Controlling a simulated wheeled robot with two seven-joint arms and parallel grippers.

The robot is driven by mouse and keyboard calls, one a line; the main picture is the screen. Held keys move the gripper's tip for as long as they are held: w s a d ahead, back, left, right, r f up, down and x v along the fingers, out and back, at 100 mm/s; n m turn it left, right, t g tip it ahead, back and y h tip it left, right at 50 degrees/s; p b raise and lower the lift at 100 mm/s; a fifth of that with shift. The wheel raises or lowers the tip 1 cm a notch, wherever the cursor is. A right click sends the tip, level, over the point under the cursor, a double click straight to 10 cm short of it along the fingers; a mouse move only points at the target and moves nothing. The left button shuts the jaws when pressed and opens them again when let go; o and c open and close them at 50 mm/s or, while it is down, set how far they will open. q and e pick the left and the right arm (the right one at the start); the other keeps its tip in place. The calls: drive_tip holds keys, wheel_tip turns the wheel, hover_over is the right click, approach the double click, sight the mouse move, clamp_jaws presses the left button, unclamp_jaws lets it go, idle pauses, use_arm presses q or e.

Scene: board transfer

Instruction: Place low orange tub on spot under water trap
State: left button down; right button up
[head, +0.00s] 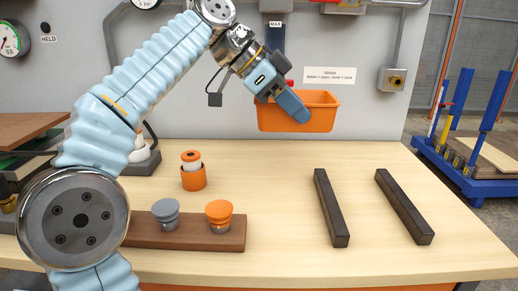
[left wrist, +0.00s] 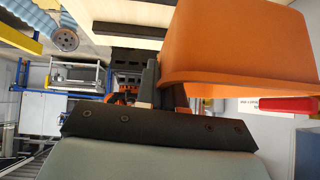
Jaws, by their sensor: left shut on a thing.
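The low orange tub (head: 325,115) is in the air above the back part of the table, in front of the grey wall. My left gripper (head: 290,104) is shut on the tub's near left side. In the left wrist view the tub (left wrist: 240,45) fills the upper right, beside the dark fingers (left wrist: 162,92). The water trap (head: 276,38), a dark vessel with a MAX label, hangs on the wall above and left of the tub. Its lower end is partly hidden by my gripper. I cannot make out a marked spot on the table. My right gripper is not in view.
Two dark bars (head: 330,207) (head: 404,206) lie on the table (head: 275,190) at right. A brown block (head: 180,234) with a grey knob and an orange knob is at front left, an orange cup (head: 194,178) behind it. The back middle of the table is clear.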

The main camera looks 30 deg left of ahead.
use_arm(q)
drive_tip(key=w+a+f, duration=0.1)
drive_tip(key=a, duration=0.1)
drive_tip(key=w+a+f+p, duration=0.1)
drive_tip(key=w+a, duration=0.1)
drive_tip(key=w+a+f, duration=0.1)
drive_tip(key=w, duration=0.1)
drive_tip(key=shift+a, duration=0.4)
drive_tip(key=w+a+f, duration=0.1)
drive_tip(key=f, duration=0.1)
drive_tip(key=w+a+f, duration=0.1)
drive_tip(key=f, duration=0.2)
drive_tip(key=w+a+f, duration=0.1)
drive_tip(key=f, duration=0.2)
drive_tip(key=shift+a, duration=0.3)
drive_tip(key=shift+f, duration=0.6)
drive_tip(key=shift+f, duration=0.1)
drive_tip(key=shift+f+b, duration=0.15)
drive_tip(key=shift+b, duration=0.15)
drive_tip(key=c, duration=1.3)
unclamp_jaws()
drive_tip(key=shift+o, duration=0.2)
